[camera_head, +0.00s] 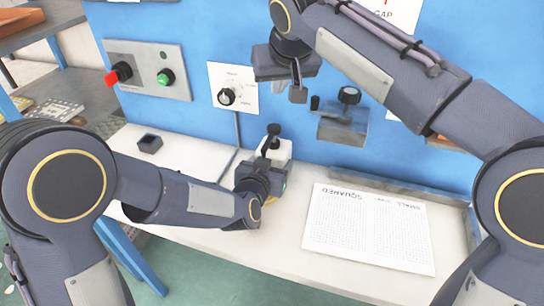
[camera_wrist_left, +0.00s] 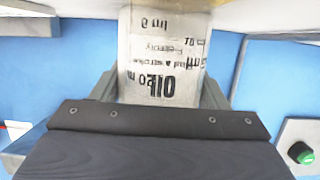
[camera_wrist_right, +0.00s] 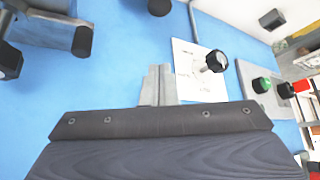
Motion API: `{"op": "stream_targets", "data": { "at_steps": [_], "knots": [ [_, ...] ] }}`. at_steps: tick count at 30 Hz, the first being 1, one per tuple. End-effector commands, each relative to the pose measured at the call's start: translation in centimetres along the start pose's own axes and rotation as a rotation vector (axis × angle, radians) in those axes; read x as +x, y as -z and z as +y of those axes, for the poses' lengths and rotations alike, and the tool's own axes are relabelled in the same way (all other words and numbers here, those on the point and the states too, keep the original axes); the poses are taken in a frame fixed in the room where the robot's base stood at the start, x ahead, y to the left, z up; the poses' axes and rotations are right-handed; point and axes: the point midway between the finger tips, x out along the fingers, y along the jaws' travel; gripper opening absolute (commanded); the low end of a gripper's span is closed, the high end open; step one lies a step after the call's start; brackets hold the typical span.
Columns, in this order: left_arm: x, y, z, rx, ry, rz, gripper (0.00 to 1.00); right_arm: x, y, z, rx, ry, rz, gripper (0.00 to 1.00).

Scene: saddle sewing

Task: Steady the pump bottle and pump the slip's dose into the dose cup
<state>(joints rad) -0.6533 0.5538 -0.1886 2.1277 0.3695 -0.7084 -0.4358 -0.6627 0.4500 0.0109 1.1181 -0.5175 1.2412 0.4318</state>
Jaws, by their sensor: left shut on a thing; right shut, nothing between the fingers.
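The white pump bottle (camera_head: 285,149) with a black pump head (camera_head: 272,131) stands at the back of the bench near the blue wall. My left gripper (camera_head: 268,172) is shut around its body. In the left wrist view the bottle's label (camera_wrist_left: 165,55) faces the camera upside down between the fingers, with "OIL" and "20" readable. My right gripper (camera_head: 298,92) is shut and empty, raised in front of the wall above the bottle. Its closed fingers show in the right wrist view (camera_wrist_right: 158,86). A small dark square holder or cup (camera_head: 150,143) sits on the bench to the left; I cannot tell whether it is the dose cup.
A printed sheet (camera_head: 368,228) lies on the bench at right. The wall carries a dial plate (camera_head: 232,88), a switch panel (camera_head: 150,70) with red and green knobs, and a metal fixture with a black knob (camera_head: 345,122). White bench is clear between the dark holder and the bottle.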

Motion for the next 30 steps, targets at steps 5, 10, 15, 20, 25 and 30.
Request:
{"op": "stream_targets", "data": {
  "at_steps": [5,10,15,20,25,30],
  "knots": [
    [0.0,0.0,0.0,-0.001,0.001,0.001,0.5,0.6,0.5,-0.6,0.008,-0.018,0.005,0.0],
    [0.0,0.0,0.0,-0.001,0.001,0.001,0.5,2.0,-0.6,-0.5,0.009,-0.018,0.004,0.0],
    [0.0,0.0,0.0,-0.001,0.001,0.001,0.5,3.6,-1.6,-0.5,0.01,-0.018,0.005,0.0],
    [0.0,0.0,0.0,-0.001,0.0,0.001,0.5,4.7,-2.3,-0.5,0.009,-0.017,0.006,0.0],
    [0.0,0.0,0.0,-0.001,0.0,0.001,0.5,5.1,-2.6,-0.5,0.009,-0.017,0.006,0.0],
    [0.0,0.0,0.0,-0.001,0.0,0.001,0.5,5.1,-2.6,-0.5,0.009,-0.016,0.007,0.0]
  ]
}}
